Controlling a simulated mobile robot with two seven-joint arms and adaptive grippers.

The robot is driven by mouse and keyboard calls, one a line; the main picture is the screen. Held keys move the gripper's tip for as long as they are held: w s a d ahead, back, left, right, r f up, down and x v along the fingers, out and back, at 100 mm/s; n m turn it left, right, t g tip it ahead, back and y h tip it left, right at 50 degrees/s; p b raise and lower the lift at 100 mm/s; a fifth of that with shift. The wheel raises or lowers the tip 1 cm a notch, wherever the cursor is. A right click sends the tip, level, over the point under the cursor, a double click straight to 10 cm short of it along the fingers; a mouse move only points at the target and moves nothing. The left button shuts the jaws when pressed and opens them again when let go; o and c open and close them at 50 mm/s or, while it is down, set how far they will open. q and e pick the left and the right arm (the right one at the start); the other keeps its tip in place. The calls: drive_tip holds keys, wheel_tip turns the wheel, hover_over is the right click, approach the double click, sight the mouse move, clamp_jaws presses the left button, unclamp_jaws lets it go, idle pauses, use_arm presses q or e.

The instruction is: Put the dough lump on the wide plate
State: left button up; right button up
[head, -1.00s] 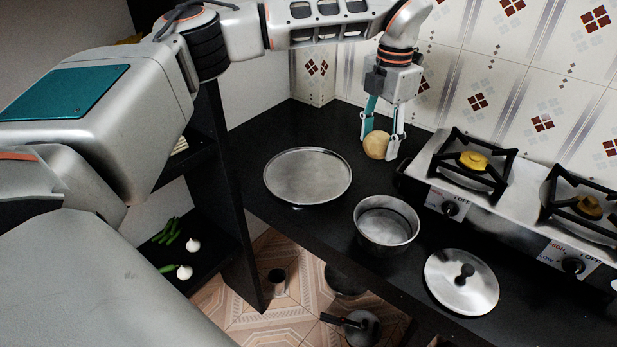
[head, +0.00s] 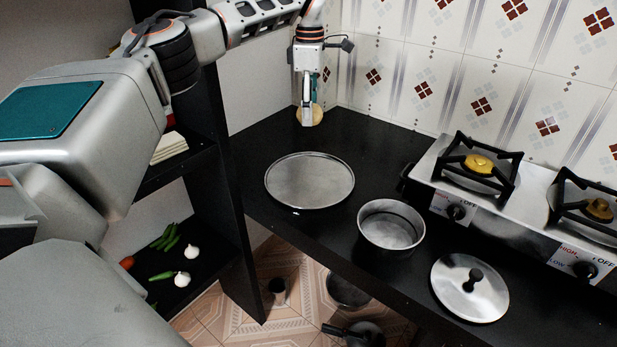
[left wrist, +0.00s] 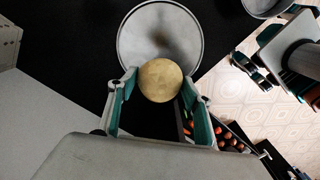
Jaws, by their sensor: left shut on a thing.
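The dough lump (head: 311,115) is a tan ball held between the fingers of my left gripper (head: 306,108), above the back left part of the black counter. In the left wrist view the dough lump (left wrist: 160,80) sits between the two teal fingertips of the left gripper (left wrist: 155,86). The wide plate (head: 309,181) is a flat round metal plate on the counter, in front of the gripper in the head view. In the left wrist view the wide plate (left wrist: 135,42) lies beyond the dough, which hides part of its near edge. My right gripper is not in view.
A metal pot (head: 391,226) stands right of the plate, with a lid (head: 469,288) further right. A gas stove (head: 430,170) stands against the tiled wall. A black shelf (head: 190,265) with vegetables is at the left. The counter around the plate is clear.

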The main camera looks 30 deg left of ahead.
use_arm(q)
drive_tip(key=b, duration=0.2)
hover_over(309, 179)
wheel_tip(309, 179, down, 15)
drive_tip(key=shift+d, duration=0.1)
drive_tip(key=shift+f+b, duration=0.4)
drive_tip(key=shift+f, duration=1.7)
drive_tip(key=shift+f, duration=0.1)
drive_tip(key=o, duration=1.2)
drive_tip(key=shift+o, duration=0.2)
wheel_tip(309, 179, up, 12)
drive_tip(key=p, duration=0.2)
